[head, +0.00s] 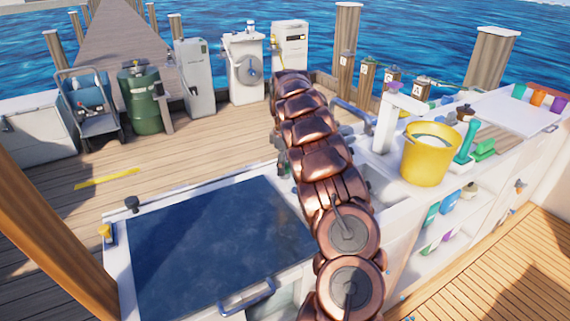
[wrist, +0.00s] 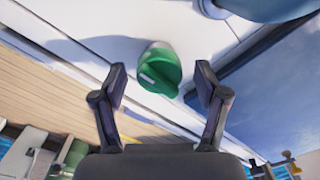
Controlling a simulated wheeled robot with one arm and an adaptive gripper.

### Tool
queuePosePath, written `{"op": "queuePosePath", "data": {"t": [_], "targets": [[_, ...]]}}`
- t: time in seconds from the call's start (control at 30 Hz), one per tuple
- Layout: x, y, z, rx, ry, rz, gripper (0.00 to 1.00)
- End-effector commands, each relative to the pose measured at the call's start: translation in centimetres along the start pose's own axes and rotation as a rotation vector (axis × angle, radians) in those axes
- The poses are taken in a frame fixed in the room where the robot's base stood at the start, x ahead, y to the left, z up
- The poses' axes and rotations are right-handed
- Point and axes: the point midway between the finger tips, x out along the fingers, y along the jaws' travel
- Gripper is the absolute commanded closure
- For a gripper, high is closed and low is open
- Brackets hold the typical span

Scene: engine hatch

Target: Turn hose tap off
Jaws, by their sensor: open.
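A round green knob (wrist: 160,71) with a raised grip bar and a small pale mark is in the wrist view; it looks like the tap's handle. It sits on a white panel (wrist: 95,22). My gripper (wrist: 160,76) is open, with one finger on either side of the knob. Clear gaps show between knob and fingers, and nothing is held. In the head view my copper-coloured arm crosses the middle, and I cannot make out the green knob or the gripper's fingers there.
A blue rounded object (wrist: 268,8) is at the wrist view's top edge. In the head view, a dark blue hatch panel (head: 215,235) lies left of my arm. A yellow bucket (head: 428,158) stands on the counter at right. Open deck (head: 200,150) lies beyond the hatch.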

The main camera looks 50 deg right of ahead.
Motion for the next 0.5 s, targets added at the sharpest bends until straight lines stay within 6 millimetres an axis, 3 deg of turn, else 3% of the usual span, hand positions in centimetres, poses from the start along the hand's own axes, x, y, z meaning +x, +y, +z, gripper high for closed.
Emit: {"op": "queuePosePath", "data": {"t": [0.23, 0.5], "targets": [[0.01, 0.02, 0.01, 0.0, 0.0, 0.001, 0.28], [-0.01, 0.03, 0.0, 0.0, 0.001, 0.001, 0.56]]}}
